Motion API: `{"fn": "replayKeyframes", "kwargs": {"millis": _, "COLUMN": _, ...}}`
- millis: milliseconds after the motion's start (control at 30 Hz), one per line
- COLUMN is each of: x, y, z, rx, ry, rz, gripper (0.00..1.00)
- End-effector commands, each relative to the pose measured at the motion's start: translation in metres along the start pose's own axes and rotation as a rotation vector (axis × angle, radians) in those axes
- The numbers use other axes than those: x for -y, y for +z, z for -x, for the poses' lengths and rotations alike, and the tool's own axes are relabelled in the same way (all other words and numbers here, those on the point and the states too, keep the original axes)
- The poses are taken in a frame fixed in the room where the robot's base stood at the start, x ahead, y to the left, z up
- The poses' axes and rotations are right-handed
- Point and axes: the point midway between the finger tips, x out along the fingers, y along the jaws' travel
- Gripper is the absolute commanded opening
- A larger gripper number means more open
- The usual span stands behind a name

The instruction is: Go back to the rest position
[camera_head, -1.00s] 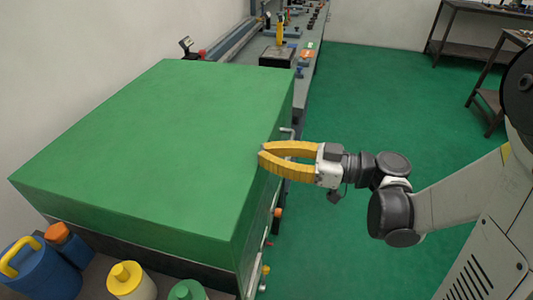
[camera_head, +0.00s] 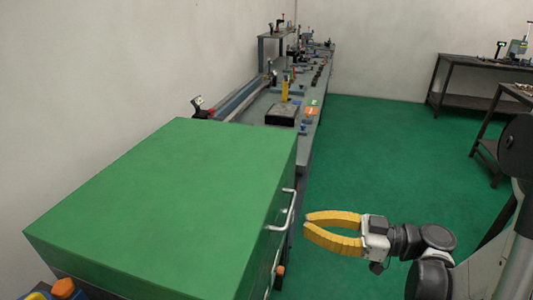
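My gripper (camera_head: 306,222) has yellow fingers and is at the lower right of the head view. It points left, toward the green box-shaped cabinet (camera_head: 170,200). The fingers bow apart in the middle, and a small gap shows between their tips. Nothing is held between them. The fingertips are close to the cabinet's metal handle (camera_head: 287,210), just to its right in the picture; I cannot tell the exact distance. My arm reaches in from the right edge.
A long grey workbench (camera_head: 312,125) with several small tools and fixtures runs back along the wall. Dark tables (camera_head: 470,102) stand at the far right. Green floor (camera_head: 390,140) between them is clear. An orange-capped container (camera_head: 65,288) is at the lower left.

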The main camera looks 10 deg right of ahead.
Motion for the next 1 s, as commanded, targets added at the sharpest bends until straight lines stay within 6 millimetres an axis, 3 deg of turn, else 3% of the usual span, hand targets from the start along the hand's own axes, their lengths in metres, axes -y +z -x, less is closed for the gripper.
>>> {"fn": "replayKeyframes", "kwargs": {"millis": 167, "x": 0.003, "y": 0.008, "z": -0.019, "rx": 0.146, "ry": 0.028, "rz": -0.16, "gripper": 0.0}}
{"fn": "replayKeyframes", "kwargs": {"millis": 367, "x": 0.019, "y": 0.037, "z": -0.034, "rx": 0.5, "ry": 0.211, "rz": -0.478, "gripper": 0.0}}
{"fn": "replayKeyframes", "kwargs": {"millis": 467, "x": 0.03, "y": 0.048, "z": -0.025, "rx": 0.654, "ry": 0.361, "rz": -0.581, "gripper": 0.0}}
{"fn": "replayKeyframes", "kwargs": {"millis": 633, "x": 0.045, "y": 0.054, "z": 0.008, "rx": 0.823, "ry": 0.665, "rz": -0.648, "gripper": 0.0}}
{"fn": "replayKeyframes", "kwargs": {"millis": 800, "x": 0.051, "y": 0.042, "z": 0.042, "rx": 0.856, "ry": 0.924, "rz": -0.612, "gripper": 0.0}}
{"fn": "replayKeyframes", "kwargs": {"millis": 1000, "x": 0.051, "y": 0.028, "z": 0.062, "rx": 0.827, "ry": 1.064, "rz": -0.56, "gripper": 0.0}}
